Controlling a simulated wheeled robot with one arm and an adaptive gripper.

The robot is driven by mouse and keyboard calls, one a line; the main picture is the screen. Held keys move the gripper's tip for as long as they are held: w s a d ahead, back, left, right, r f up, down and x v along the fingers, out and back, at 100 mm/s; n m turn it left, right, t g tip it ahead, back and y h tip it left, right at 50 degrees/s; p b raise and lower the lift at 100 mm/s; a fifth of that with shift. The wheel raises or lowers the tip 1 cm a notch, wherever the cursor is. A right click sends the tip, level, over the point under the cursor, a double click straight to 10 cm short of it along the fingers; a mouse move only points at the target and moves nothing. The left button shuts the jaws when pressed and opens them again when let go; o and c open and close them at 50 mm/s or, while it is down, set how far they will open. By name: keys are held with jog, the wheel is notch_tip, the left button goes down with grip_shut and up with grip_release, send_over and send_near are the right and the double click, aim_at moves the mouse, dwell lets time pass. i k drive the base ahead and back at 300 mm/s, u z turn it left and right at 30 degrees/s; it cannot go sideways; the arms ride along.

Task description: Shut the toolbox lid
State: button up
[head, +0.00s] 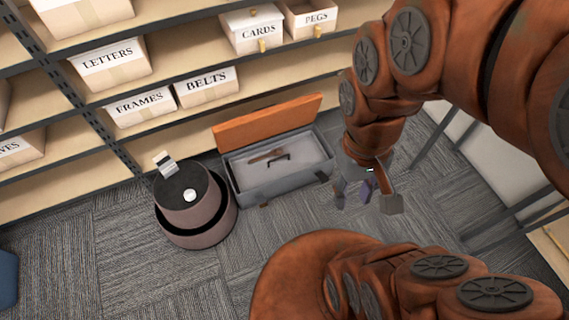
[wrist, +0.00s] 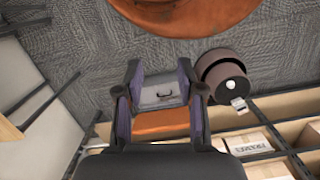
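The toolbox has a grey body (head: 262,186) and an orange lid (head: 268,122). It stands on the carpet in front of the shelving. Its lid is open, standing up along the back side. Inside lie a dark handle and a brown tool-like item. My gripper (head: 367,196) is to the right of the toolbox in the head view, apart from it, with its fingers spread. In the wrist view my gripper (wrist: 160,76) is open and empty. The grey body (wrist: 150,101) and the orange lid (wrist: 160,124) show between and beyond its fingers, the lid partly hidden by them.
A round mauve, dark-topped stool-like object (head: 196,222) stands close left of the toolbox, with a white knob and a small card-like item on top. Shelves with labelled boxes, such as BELTS (head: 207,88), run behind. Carpet (head: 130,260) in front is clear.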

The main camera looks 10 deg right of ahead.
aim_at(271, 120)
jog(key=u, duration=0.55)
jog(key=k, duration=0.65)
jog(key=z, duration=0.2)
jog(key=i, duration=1.4)
jog(key=u, duration=0.75)
